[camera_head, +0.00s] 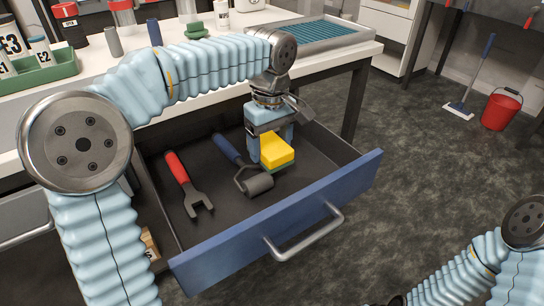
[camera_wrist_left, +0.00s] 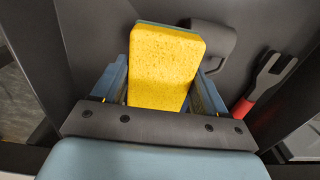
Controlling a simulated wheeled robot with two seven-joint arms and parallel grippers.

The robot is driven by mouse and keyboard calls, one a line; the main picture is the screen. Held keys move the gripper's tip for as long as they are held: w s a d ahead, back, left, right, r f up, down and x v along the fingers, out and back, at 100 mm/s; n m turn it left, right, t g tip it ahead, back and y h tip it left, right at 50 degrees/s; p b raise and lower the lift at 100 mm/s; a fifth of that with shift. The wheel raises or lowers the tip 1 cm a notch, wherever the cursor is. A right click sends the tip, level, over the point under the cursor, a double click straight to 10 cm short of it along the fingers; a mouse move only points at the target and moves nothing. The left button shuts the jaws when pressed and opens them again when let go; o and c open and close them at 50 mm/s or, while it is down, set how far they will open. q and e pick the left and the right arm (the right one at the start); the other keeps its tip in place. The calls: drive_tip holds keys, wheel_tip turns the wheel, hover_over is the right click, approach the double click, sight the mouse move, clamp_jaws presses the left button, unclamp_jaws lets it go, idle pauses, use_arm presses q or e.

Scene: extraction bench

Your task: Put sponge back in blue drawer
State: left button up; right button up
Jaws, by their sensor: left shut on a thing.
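The yellow sponge (camera_head: 279,149) with a green underside is held in my left gripper (camera_head: 272,147), over the right part of the open blue drawer (camera_head: 290,231). In the left wrist view the sponge (camera_wrist_left: 165,66) sits between the two fingers of my left gripper (camera_wrist_left: 160,92), which are shut on it. The drawer floor is dark beneath it. I cannot tell whether the sponge touches the drawer floor. My right arm shows at the lower right of the head view, but its gripper is not in view.
In the drawer lie a red-handled forked tool (camera_head: 184,181) and a blue-handled roller (camera_head: 257,184), the roller close to the sponge. The white bench (camera_head: 345,50) above holds bottles and a teal rack (camera_head: 300,35). A red bucket (camera_head: 501,109) stands on the floor at right.

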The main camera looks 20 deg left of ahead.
sight(272, 141)
use_arm(q)
drive_tip(key=shift+w+f, duration=0.3)
drive_tip(key=shift+f, duration=0.1)
drive_tip(key=f, duration=0.2)
drive_tip(key=f+b, duration=0.1)
drive_tip(key=shift+w+f, duration=0.2)
drive_tip(key=shift+f, duration=0.15)
drive_tip(key=c, duration=0.4)
drive_tip(key=shift+c, duration=0.8)
drive_tip(key=o, duration=1.5)
drive_tip(key=shift+o, duration=0.4)
drive_tip(key=shift+r, duration=0.1)
wheel_tip(272, 141, up, 12)
drive_tip(key=p, duration=0.3)
